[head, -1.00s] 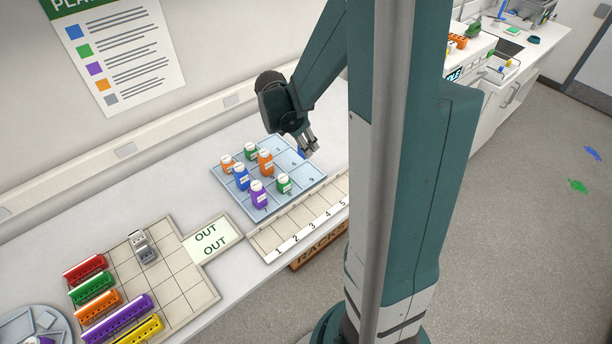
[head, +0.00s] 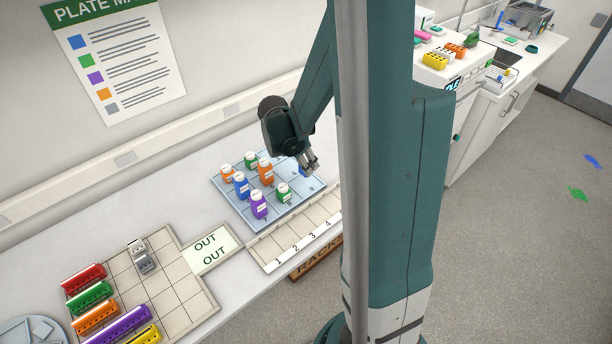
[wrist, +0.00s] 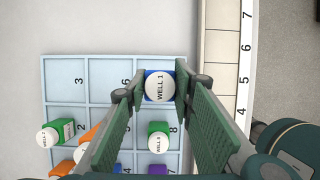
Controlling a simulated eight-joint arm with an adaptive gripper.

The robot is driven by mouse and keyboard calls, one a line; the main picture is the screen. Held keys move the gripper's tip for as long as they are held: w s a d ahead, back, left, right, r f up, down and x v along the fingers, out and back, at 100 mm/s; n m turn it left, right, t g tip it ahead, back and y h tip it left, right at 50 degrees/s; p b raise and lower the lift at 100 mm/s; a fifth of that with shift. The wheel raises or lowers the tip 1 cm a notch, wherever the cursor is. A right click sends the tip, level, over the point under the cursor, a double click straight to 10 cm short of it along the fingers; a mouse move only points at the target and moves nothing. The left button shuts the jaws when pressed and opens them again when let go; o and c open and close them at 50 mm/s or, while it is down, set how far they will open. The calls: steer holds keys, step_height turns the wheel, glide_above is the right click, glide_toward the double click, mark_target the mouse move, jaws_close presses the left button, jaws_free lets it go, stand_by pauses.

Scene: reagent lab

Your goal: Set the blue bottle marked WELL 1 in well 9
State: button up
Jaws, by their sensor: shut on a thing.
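The blue bottle marked WELL 1 (wrist: 160,87) has a white cap and is held between the fingers of my gripper (wrist: 159,82) in the wrist view. My gripper (head: 311,168) is over the right end of the pale blue tray (head: 228,198) in the head view, and a little of the blue bottle (head: 303,171) shows beside its fingers. In the wrist view the bottle is over the corner cell beyond 6 and 8, whose number is hidden. I cannot tell whether its base touches the tray.
A green bottle marked WELL 8 (wrist: 158,141) stands close by in cell 8. Several orange, green, blue and purple bottles fill other cells. Cells 3 (wrist: 66,78) and 6 (wrist: 112,70) look empty. A numbered rack strip (head: 296,243) lies along the tray's front.

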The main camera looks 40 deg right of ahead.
steer(key=shift+f, duration=0.85)
steer(key=shift+f, duration=2.1)
steer(key=shift+f, duration=0.15)
steer(key=o, duration=0.9)
steer(key=v, duration=1.2)
